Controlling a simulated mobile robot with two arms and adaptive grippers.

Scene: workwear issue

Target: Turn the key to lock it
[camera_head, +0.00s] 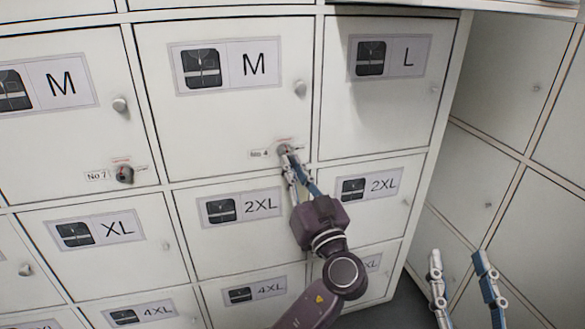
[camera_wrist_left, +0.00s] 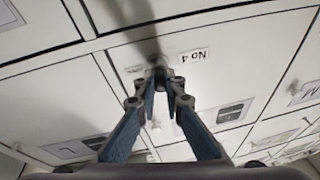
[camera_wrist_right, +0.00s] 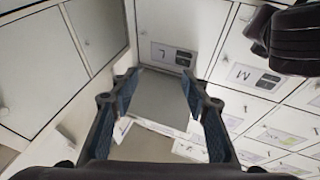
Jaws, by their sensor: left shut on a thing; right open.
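The locker door (camera_head: 215,115) marked M in the middle has a keylock (camera_head: 284,149) at its lower right, beside a small label reading No 4. My left gripper (camera_head: 288,154) is at this lock with its fingertips close together, shut on the key there. The key is mostly hidden between the fingers. In the left wrist view, my left gripper (camera_wrist_left: 158,76) meets at the lock next to the No 4 label (camera_wrist_left: 194,56). The door looks closed. My right gripper (camera_head: 459,262) is open and empty at the lower right, away from the lockers.
A neighbouring door has a dark lock (camera_head: 124,174) labelled No 7. Round knobs (camera_head: 119,104) stick out from several doors. More lockers (camera_head: 500,85) stand at an angle on the right. Open floor (camera_head: 395,305) shows between the two locker blocks.

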